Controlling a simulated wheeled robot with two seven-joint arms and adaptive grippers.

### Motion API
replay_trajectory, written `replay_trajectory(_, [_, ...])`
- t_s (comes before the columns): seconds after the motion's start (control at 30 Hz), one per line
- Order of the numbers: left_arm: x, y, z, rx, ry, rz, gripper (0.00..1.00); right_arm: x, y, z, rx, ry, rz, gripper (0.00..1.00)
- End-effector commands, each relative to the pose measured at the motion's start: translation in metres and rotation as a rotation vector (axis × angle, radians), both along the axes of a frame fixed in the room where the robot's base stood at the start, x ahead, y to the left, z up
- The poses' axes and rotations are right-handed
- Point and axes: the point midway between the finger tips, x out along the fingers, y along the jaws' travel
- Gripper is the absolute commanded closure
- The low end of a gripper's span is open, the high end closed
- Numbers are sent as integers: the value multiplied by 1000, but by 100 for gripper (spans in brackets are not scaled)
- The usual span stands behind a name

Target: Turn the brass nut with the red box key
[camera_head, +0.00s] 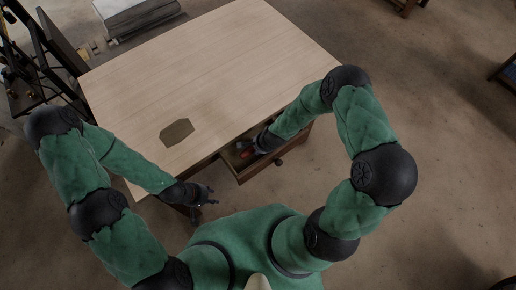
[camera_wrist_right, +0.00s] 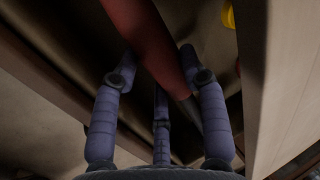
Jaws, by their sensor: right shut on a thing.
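The red box key (camera_wrist_right: 155,45) runs between the fingers of my right gripper (camera_wrist_right: 160,65) in the right wrist view, with a dark grey part at its lower end. My right gripper (camera_head: 248,147) reaches into an open drawer (camera_head: 246,173) at the table's front edge and is shut on the key, whose red (camera_head: 245,153) shows beside the fingers. My left gripper (camera_head: 207,195) is empty just off the table's front edge, its fingers apart. I cannot make out the brass nut in either view.
The wooden table (camera_head: 215,60) is mostly bare, with a dark flat patch (camera_head: 177,132) near its front. Drawer walls stand close around my right gripper. A yellow thing (camera_wrist_right: 228,15) shows near the key. A dark frame (camera_head: 45,60) stands at the left.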

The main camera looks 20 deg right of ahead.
Motion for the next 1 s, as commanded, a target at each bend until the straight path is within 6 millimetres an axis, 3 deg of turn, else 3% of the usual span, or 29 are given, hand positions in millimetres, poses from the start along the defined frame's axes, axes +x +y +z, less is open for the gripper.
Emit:
replay_trajectory(0.23, [0,0,-11,0,0,0,60,7,-2,-31,-1,0,0,100])
replay_trajectory(0.67, [0,0,-13,0,0,0,60,7,-2,-36,-1,-3,0,100])
replay_trajectory(0.7, [0,0,-13,0,0,0,60,6,-2,-37,0,0,0,51])
replay_trajectory(0.77, [0,0,-13,0,0,0,60,6,-2,-36,0,0,0,34])
replay_trajectory(1.0, [0,0,-13,0,0,0,60,6,-2,-36,0,0,0,33])
